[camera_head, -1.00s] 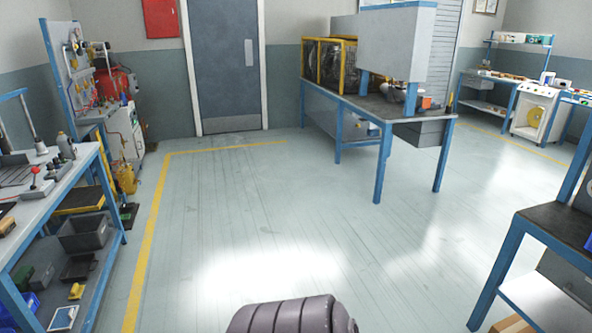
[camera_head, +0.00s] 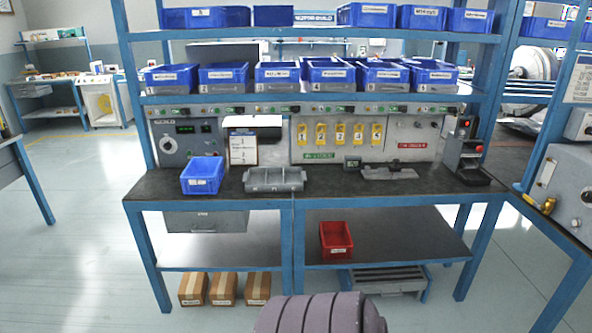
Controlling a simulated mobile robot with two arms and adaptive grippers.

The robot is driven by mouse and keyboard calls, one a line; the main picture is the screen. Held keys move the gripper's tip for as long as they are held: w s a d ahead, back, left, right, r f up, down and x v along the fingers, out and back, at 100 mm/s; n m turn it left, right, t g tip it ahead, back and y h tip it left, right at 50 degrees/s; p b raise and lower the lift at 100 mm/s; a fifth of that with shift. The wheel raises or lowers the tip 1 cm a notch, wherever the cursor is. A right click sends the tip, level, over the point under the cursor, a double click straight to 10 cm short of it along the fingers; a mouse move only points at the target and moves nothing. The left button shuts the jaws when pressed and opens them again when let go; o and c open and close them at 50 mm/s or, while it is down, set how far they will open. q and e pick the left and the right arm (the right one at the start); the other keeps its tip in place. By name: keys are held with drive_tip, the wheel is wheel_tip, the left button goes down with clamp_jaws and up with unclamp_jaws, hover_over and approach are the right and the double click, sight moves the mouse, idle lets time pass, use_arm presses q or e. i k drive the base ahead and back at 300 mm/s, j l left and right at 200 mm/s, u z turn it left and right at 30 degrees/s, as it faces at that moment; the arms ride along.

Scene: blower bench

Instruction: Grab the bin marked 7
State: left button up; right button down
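Several blue bins stand in a row on the middle shelf of the bench rack, among them a left-end bin (camera_head: 172,79), a middle bin (camera_head: 332,72) and a right-end bin (camera_head: 431,73). More blue bins stand on the top shelf, such as a left one (camera_head: 206,18), a centre one (camera_head: 366,15) and a right one (camera_head: 468,21). One blue bin (camera_head: 202,176) with a white label sits alone on the bench top. I cannot read a 7 on any bin; the tags are too small. Neither gripper is in view.
The dark bench top (camera_head: 330,184) holds a grey tray (camera_head: 274,179) and a right-hand device (camera_head: 467,150). A red bin (camera_head: 336,239) is on the lower shelf. Cardboard boxes (camera_head: 224,289) lie on the floor below. Another bench (camera_head: 560,190) stands at right. Floor at left is open.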

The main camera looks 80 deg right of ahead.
sight(202, 175)
drive_tip(key=z, duration=2.2)
drive_tip(key=i+j+z, duration=0.8)
drive_tip(key=j, duration=0.25)
drive_tip(key=k+l, duration=0.05)
drive_tip(key=k, duration=0.05)
